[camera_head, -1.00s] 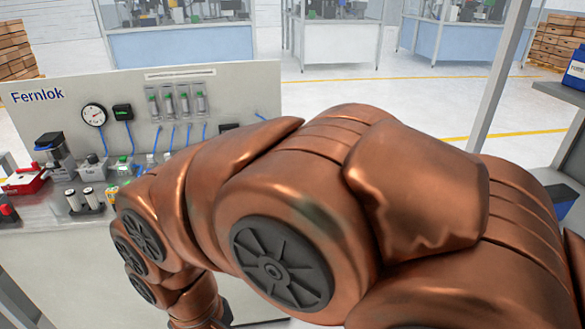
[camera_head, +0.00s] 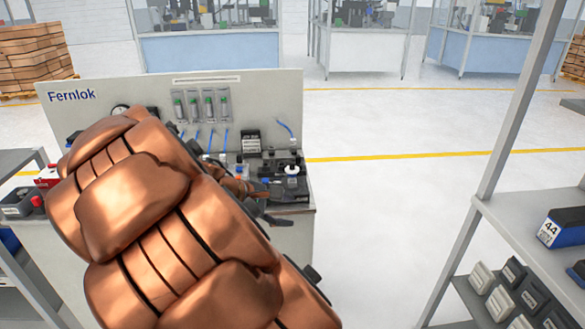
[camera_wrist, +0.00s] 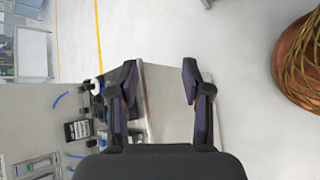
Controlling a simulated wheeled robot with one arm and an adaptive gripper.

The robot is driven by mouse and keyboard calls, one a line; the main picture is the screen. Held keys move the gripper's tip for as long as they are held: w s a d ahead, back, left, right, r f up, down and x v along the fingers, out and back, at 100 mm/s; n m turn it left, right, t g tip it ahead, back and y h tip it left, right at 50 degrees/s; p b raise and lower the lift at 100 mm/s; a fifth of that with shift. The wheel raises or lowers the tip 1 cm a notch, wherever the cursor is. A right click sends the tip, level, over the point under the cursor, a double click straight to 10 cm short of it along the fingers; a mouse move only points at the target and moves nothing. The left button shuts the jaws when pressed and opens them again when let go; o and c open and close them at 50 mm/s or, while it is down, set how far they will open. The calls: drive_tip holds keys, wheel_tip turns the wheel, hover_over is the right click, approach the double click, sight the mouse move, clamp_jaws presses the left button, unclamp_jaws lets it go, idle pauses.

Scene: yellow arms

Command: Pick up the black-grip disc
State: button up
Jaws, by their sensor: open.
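I cannot clearly make out a black-grip disc in either view. Small dark items and a white-topped piece (camera_head: 292,170) sit at the right end of the Fernlok bench (camera_head: 285,250), too small to tell apart. My gripper (camera_wrist: 160,82) is open and empty in the wrist view, its two dark fingers spread over the bench's end and the floor beyond. In the head view my gripper (camera_head: 272,206) is small and dark beside the bench's right end, just in front of these items. My copper arm hides much of the bench top.
The bench's upright panel (camera_head: 270,95) carries several tubes and blue hoses. A shelf unit (camera_head: 520,220) at the right holds a bin marked 44 (camera_head: 565,228) and several small boxes. The floor between bench and shelf is clear.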

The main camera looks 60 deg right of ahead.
drive_tip(key=w+d+r+n+h, duration=0.1)
drive_tip(key=w+d+n+h, duration=0.15)
drive_tip(key=d, duration=0.35)
drive_tip(key=n+t+h, duration=0.3)
drive_tip(key=n+h, duration=0.1)
drive_tip(key=n, duration=0.7)
approach(292, 163)
drive_tip(key=d, duration=0.2)
drive_tip(key=shift+s+d+f+p, duration=0.15)
drive_tip(key=shift+d+f+p, duration=0.15)
drive_tip(key=shift+f+p, duration=0.2)
drive_tip(key=shift+s+d+p, duration=0.2)
drive_tip(key=shift+d+p, duration=0.3)
drive_tip(key=shift+d, duration=0.95)
drive_tip(key=shift+s+d+f+p, duration=0.15)
drive_tip(key=shift+d+p, duration=0.15)
drive_tip(key=shift+d, duration=0.45)
drive_tip(key=shift+w+d+f+p, duration=0.1)
drive_tip(key=shift+d+f+p, duration=0.15)
drive_tip(key=shift+d, duration=0.5)
drive_tip(key=shift+s+d+f+p, duration=0.1)
drive_tip(key=shift+d+p, duration=0.25)
drive_tip(key=shift+d, duration=0.4)
clamp_jaws()
